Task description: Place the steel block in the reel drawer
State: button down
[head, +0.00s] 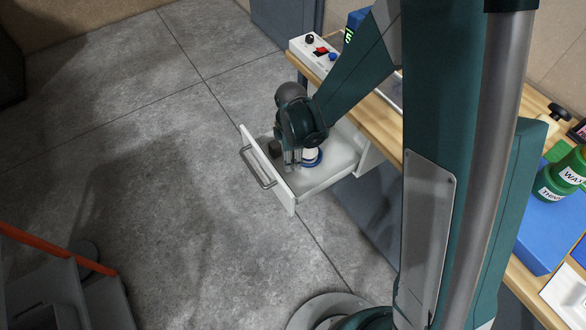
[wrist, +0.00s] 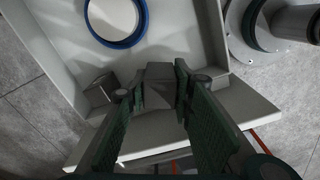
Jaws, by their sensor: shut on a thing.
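My gripper (wrist: 154,88) is shut on a grey block, which I take to be the steel block (wrist: 158,92), at the front of the open reel drawer. In the head view my gripper (head: 292,163) points down inside the drawer (head: 325,180), close behind its front panel; the held block is hard to make out there. I cannot tell whether the block touches the drawer floor. A white reel with a blue rim (wrist: 117,42) lies in the drawer, and its blue edge (head: 314,161) shows beside my gripper in the head view.
A second dark grey block (wrist: 100,90) sits in the drawer beside my gripper. The drawer's front panel (head: 266,168) has a metal handle (head: 257,167). A wooden bench (head: 378,118) with a control box (head: 318,50) stands above.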

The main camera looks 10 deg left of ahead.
jog(key=shift+f, duration=1.3)
jog(key=shift+f+b, duration=0.75)
jog(key=shift+f, duration=1.15)
jog(key=shift+f, duration=0.1)
jog(key=c, duration=2.4)
grip_release()
jog(key=shift+o, duration=0.5)
jog(key=shift+r+p, duration=1.4)
jog(key=shift+r, duration=4.75)
